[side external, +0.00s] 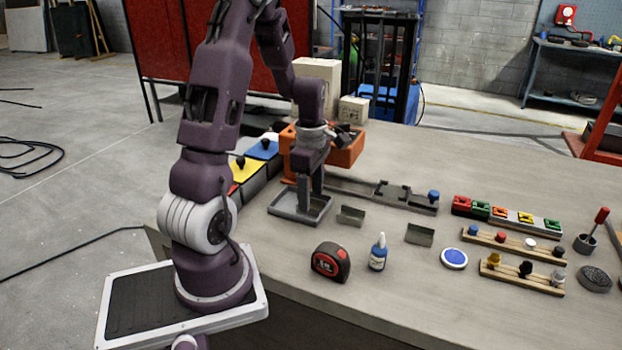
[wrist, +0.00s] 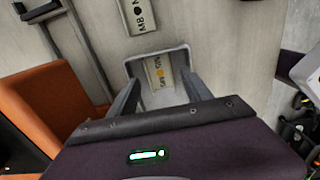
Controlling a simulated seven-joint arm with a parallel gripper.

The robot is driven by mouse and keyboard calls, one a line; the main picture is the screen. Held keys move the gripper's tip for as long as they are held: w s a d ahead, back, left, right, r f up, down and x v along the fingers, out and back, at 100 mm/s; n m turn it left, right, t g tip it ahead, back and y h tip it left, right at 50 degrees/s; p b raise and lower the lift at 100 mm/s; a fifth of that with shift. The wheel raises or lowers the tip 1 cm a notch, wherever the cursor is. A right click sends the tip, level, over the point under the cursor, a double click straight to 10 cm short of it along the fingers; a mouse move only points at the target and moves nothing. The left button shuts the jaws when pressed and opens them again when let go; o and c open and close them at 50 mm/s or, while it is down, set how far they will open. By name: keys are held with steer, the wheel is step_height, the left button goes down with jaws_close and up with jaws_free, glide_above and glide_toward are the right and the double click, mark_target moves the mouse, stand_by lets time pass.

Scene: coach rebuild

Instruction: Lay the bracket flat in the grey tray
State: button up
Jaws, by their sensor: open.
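The grey tray (side external: 284,211) sits on the table below my gripper (side external: 311,203); it also shows in the wrist view (wrist: 182,57). In the wrist view, a bracket (wrist: 158,74) with pale lettering plate and orange dot lies inside the tray, seemingly flat on its floor. My gripper (wrist: 160,96) is open, with one finger on each side of that bracket and a gap visible. In the side view the bracket in the tray is hidden or too small to tell. A second bracket (side external: 351,215), marked with a black dot in the wrist view (wrist: 139,16), stands outside the tray.
Another bracket (side external: 420,235) lies further right. A tape measure (side external: 330,262), a blue-white bottle (side external: 377,253) and a round blue disc (side external: 454,258) are near the front. An orange bin (side external: 346,152) and a grey rail fixture (side external: 405,196) stand behind. Coloured blocks and wooden racks fill the right.

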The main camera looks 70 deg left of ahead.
step_height(320, 180, up, 10)
steer(key=d+r+m+t, duration=0.2)
steer(key=d+r+m, duration=0.4)
steer(key=d+m, duration=0.45)
steer(key=s+d+r+m+t, duration=0.1)
steer(key=s+d+m, duration=0.3)
steer(key=d+m, duration=0.2)
steer(key=s+d+r+m+t, duration=0.1)
steer(key=s+d+m, duration=0.4)
steer(key=m, duration=0.5)
steer(key=shift+s+d+t, duration=0.3)
steer(key=shift+d+t, duration=0.5)
steer(key=shift+d, duration=0.45)
steer(key=shift+m, duration=0.25)
